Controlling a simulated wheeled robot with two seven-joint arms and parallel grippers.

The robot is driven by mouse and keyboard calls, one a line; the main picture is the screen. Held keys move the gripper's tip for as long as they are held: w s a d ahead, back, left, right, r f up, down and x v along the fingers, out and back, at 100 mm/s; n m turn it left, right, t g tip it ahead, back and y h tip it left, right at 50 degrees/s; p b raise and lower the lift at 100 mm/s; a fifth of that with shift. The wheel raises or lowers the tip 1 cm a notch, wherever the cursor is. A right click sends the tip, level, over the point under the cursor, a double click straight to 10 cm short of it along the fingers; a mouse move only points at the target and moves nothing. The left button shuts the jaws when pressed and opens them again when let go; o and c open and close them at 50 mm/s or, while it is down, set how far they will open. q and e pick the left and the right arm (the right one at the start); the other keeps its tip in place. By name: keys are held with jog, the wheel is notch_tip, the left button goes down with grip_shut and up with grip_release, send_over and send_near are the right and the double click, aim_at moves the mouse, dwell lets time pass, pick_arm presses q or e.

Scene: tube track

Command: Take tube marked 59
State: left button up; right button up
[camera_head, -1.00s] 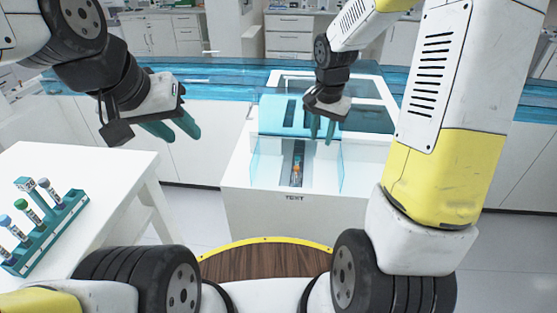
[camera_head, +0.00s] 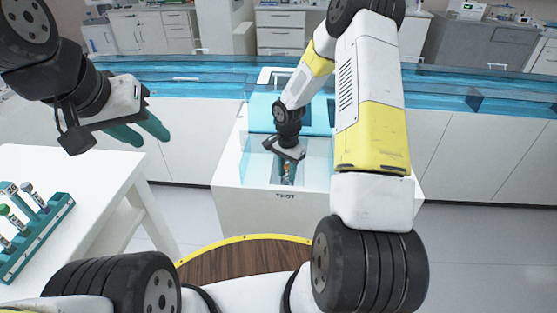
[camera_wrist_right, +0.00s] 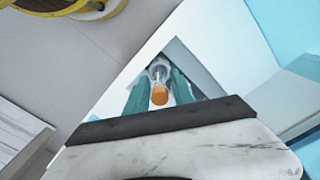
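A tube with an orange cap (camera_head: 286,168) stands in the slot of the white TEST station (camera_head: 250,200). The tube also shows in the right wrist view (camera_wrist_right: 158,95); no number on it can be read. My right gripper (camera_head: 286,165) is down at this tube. In the right wrist view its teal fingers (camera_wrist_right: 160,85) lie on either side of the tube, with narrow gaps beside the cap, so it looks open. My left gripper (camera_head: 142,133) hangs over the floor right of the white table, fingers apart and empty.
A teal rack (camera_head: 42,238) on the white table (camera_head: 105,185) at left holds several tubes with coloured caps. Clear side panels (camera_head: 318,160) flank the station's slot. A blue glassy counter edge (camera_head: 440,80) runs behind.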

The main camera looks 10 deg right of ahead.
jog(key=shift+f, duration=0.65)
grip_shut()
notch_tip(320, 180, up, 10)
jog(key=shift+r, duration=0.1)
